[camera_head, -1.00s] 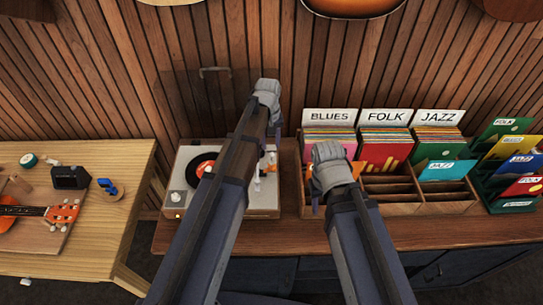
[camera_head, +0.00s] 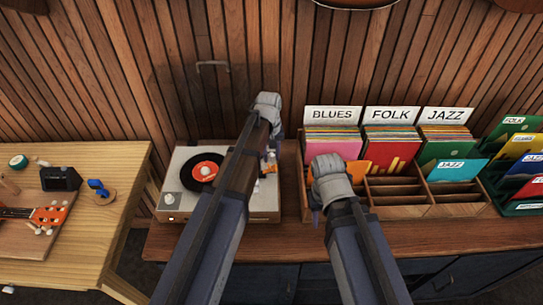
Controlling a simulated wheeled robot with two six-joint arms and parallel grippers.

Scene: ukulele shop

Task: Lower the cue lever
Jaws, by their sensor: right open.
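The record player (camera_head: 232,207) is a pale box in a wooden case with a black record with an orange label (camera_head: 205,168) on it. My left forearm crosses its right half, hiding most of the tonearm side. Small pale and orange parts (camera_head: 268,166) show at its right; I cannot make out the cue lever among them. My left gripper (camera_head: 269,108) is above the back right of the player, seen from behind; its fingertips are mostly hidden. My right gripper (camera_head: 320,190) is open and appears empty, over the front left of the record crate, right of the player.
A wooden crate (camera_head: 398,211) with BLUES, FOLK and JAZZ records stands right of the player, with a green rack (camera_head: 515,208) beyond it. A clear lid with a handle (camera_head: 212,64) stands up behind the player. A workbench (camera_head: 110,230) with a ukulele (camera_head: 50,214) is at left.

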